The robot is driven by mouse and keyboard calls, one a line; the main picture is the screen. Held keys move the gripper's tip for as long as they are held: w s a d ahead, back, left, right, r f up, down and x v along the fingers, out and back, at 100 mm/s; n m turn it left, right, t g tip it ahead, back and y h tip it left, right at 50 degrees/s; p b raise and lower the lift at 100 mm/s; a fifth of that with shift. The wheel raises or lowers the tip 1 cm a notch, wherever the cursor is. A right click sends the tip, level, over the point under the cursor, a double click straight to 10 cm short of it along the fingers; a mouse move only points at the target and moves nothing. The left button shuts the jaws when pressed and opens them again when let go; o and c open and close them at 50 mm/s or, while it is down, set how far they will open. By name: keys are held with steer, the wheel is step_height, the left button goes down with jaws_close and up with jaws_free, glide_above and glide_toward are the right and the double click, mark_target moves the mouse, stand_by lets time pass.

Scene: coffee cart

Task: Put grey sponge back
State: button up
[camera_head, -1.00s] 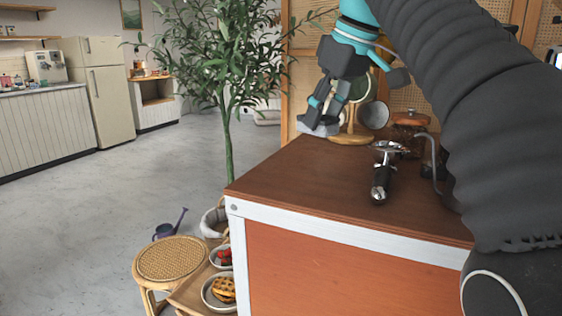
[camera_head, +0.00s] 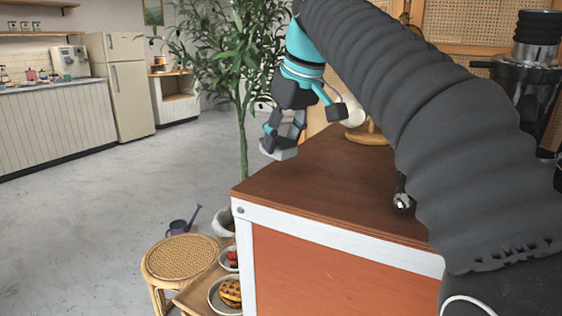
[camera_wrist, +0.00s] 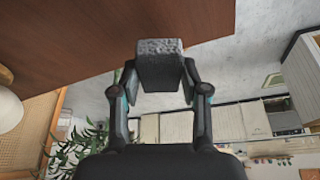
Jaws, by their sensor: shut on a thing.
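The grey sponge (camera_head: 279,151) is held in my gripper (camera_head: 283,140) at the far left corner of the brown cart top (camera_head: 315,185). In the head view it hangs at or just past the cart's left edge, and I cannot tell its exact height. In the wrist view the grey sponge (camera_wrist: 160,48) sits between the two fingertips of my gripper (camera_wrist: 160,82), its rough face outward, with brown wood and pale floor beyond it.
A portafilter (camera_head: 402,200) lies on the cart, partly hidden by my arm. A wooden stand (camera_head: 367,138) is at the back. Left of the cart are a rattan stool (camera_head: 181,258), a plate of waffles (camera_head: 229,292) and a tall plant (camera_head: 240,80). The cart's front top is clear.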

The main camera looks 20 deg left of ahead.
mark_target(281, 159)
steer(key=shift+a+f+b, duration=0.15)
steer(key=shift+f+b, duration=0.8)
steer(key=shift+f, duration=1.15)
steer(key=shift+f, duration=0.1)
steer(key=o, duration=1.1)
steer(key=p+v, duration=0.3)
steer(key=v, duration=0.9)
steer(key=shift+s, duration=0.1)
